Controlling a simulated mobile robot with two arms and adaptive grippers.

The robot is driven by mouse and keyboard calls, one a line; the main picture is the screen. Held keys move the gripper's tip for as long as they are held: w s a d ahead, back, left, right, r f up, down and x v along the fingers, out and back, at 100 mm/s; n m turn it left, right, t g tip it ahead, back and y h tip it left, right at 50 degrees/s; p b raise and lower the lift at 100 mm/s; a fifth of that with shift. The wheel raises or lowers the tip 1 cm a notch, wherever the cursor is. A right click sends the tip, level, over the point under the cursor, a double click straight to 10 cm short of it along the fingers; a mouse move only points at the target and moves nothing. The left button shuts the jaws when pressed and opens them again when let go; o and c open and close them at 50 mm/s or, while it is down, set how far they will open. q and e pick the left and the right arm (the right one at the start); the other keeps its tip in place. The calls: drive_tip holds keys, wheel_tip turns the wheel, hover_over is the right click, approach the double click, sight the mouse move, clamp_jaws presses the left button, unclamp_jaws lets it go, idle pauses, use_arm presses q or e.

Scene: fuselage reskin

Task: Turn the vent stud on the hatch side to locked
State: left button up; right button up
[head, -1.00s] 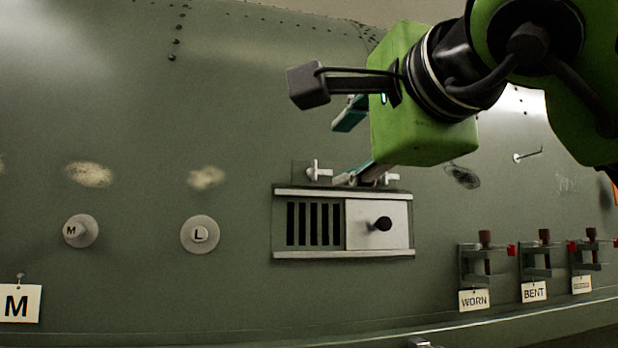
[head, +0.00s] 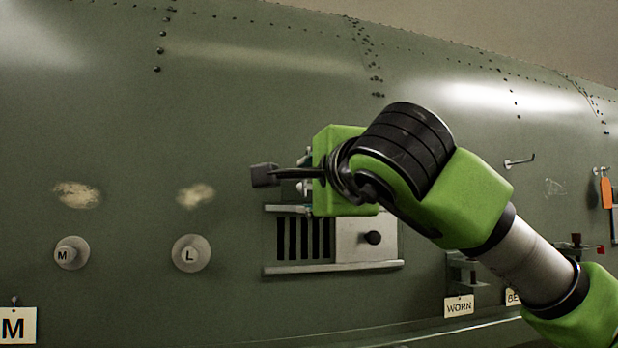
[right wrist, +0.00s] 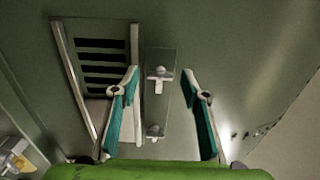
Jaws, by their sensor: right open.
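The vent (head: 300,268) is on the green fuselage wall, with dark slats on the left and a pale sliding cover (head: 352,246) with a black knob. Two small metal vent studs sit beside it: an upper one (right wrist: 160,74) on a plate and a lower one (right wrist: 155,131) in the right wrist view. Each has a small tab; I see no lock marking. My right gripper (right wrist: 160,78) is open and empty, its teal fingers on either side of the studs' line in the picture; contact cannot be told. In the head view its body hides most of the stud area. My left gripper is not in view.
Clamps with a WORN tag (head: 459,306) are at lower right, partly behind my arm.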

drive_tip(key=shift+w, duration=0.1)
drive_tip(key=c, duration=1.1)
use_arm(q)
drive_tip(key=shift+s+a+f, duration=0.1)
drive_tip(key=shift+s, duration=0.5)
use_arm(e)
drive_tip(key=shift+f, duration=0.1)
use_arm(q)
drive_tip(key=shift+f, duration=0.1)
